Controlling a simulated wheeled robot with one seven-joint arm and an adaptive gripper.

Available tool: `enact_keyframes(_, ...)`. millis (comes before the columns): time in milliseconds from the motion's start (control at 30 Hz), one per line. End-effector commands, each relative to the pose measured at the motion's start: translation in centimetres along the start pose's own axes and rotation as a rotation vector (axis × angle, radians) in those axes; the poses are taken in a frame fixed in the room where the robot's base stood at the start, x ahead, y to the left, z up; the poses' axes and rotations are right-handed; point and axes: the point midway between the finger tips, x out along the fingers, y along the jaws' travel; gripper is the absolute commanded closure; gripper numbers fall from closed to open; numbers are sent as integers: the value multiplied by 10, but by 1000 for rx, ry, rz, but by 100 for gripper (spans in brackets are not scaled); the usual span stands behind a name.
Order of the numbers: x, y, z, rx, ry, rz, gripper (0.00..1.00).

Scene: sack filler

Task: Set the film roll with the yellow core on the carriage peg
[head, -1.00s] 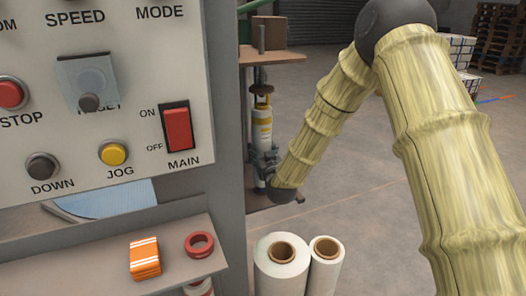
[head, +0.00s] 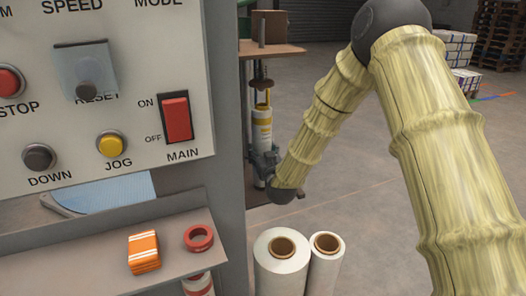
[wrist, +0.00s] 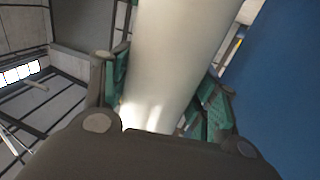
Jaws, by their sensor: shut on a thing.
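The film roll with the yellow core (head: 263,133) stands about upright beyond the control cabinet in the head view. The yellow core shows at its top. My gripper (head: 264,160) is shut on the lower part of this roll. In the wrist view the white roll (wrist: 165,60) runs between the green-padded fingers, and my gripper (wrist: 165,90) touches it from both sides. A dark upright rod with a disc (head: 262,83) shows just above the roll, below a brown board. I cannot tell whether this is the carriage peg, or whether the roll touches it.
The control cabinet (head: 225,120) stands close on the left. Its shelf (head: 90,278) holds an orange pack (head: 144,252) and a red ring (head: 199,238). Two white rolls with brown cores (head: 282,262) (head: 326,262) stand in front. The floor (head: 345,215) to the right is open.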

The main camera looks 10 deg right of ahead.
Motion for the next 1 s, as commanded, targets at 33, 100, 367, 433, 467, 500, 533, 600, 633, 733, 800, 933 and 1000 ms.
enact_keyframes(33, 0, 0, 0, 0, 3, 0, 89)
enact_keyframes(100, 0, 0, 2, 0, 3, 0, 89)
enact_keyframes(367, 0, 0, 2, 0, 1, 0, 16)
enact_keyframes(433, 0, 0, 2, 0, 1, 0, 16)
enact_keyframes(467, 0, 0, 2, 0, 1, 0, 16)
enact_keyframes(500, 0, 0, 2, 0, 1, 0, 16)
enact_keyframes(533, 0, 0, 2, 0, 0, 0, 16)
enact_keyframes(600, -1, 0, 4, 0, -2, 0, 16)
enact_keyframes(633, -1, 0, 4, 0, -2, 0, 16)
enact_keyframes(733, -7, 0, 4, 0, -3, 0, 16)
enact_keyframes(800, -14, 0, 4, 0, -4, 0, 16)
enact_keyframes(933, -35, 0, 4, 0, -4, 0, 16)
enact_keyframes(1000, -48, 0, 3, 0, -3, 0, 16)
